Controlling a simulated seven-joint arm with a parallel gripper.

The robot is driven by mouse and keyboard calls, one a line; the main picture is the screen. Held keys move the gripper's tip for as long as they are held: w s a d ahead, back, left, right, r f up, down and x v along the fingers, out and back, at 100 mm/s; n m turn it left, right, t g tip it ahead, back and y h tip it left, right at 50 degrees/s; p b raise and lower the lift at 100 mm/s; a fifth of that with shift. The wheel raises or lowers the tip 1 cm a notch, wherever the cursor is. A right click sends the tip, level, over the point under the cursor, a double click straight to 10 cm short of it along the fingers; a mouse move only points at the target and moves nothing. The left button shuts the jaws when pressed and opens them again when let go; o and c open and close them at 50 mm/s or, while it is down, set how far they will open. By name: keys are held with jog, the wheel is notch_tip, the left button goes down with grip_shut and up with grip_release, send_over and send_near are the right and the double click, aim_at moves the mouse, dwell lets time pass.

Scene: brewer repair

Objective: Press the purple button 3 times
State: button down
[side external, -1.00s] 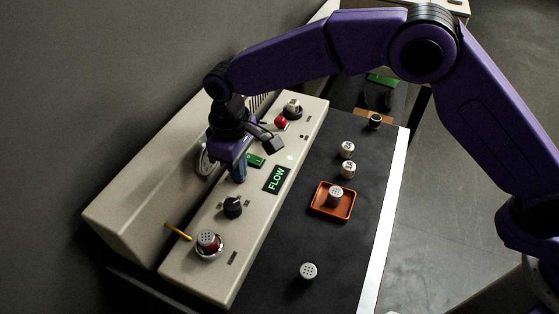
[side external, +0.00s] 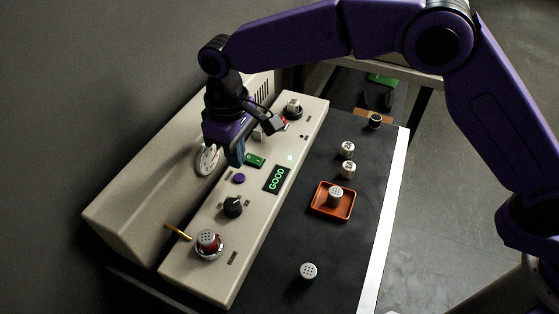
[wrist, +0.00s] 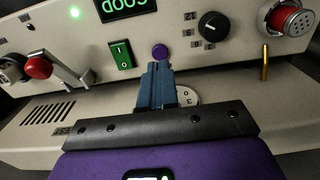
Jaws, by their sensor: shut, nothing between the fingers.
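The purple button (side external: 239,179) sits on the sloped front panel of the beige brewer, between the black knob and the green switch. It is uncovered and also shows in the wrist view (wrist: 160,52), just beyond my fingertips. My gripper (side external: 236,163) is shut and empty, with its blue fingers pointing down at the panel. The fingertips are above the button and apart from it in the side view. In the wrist view the shut fingers (wrist: 157,68) line up with the button. The display (side external: 277,179) reads "GOOD" in green.
A black knob (side external: 233,207), a green switch (side external: 255,160) and a red-and-silver cup (side external: 208,243) are on the panel. A yellow lever (side external: 178,232) sticks out at its left. An orange tray (side external: 333,213) holding a white cup stands on the dark bench, among several loose cups.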

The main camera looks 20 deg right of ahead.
aim_at(239, 177)
jog(key=shift+r, duration=0.2)
notch_tip(239, 177, up, 6)
jog(key=shift+f, duration=0.1)
dwell(0.7)
dwell(0.9)
jog(key=shift+f, duration=4.25)
jog(key=shift+f, duration=1)
jog(key=shift+r, duration=2.25)
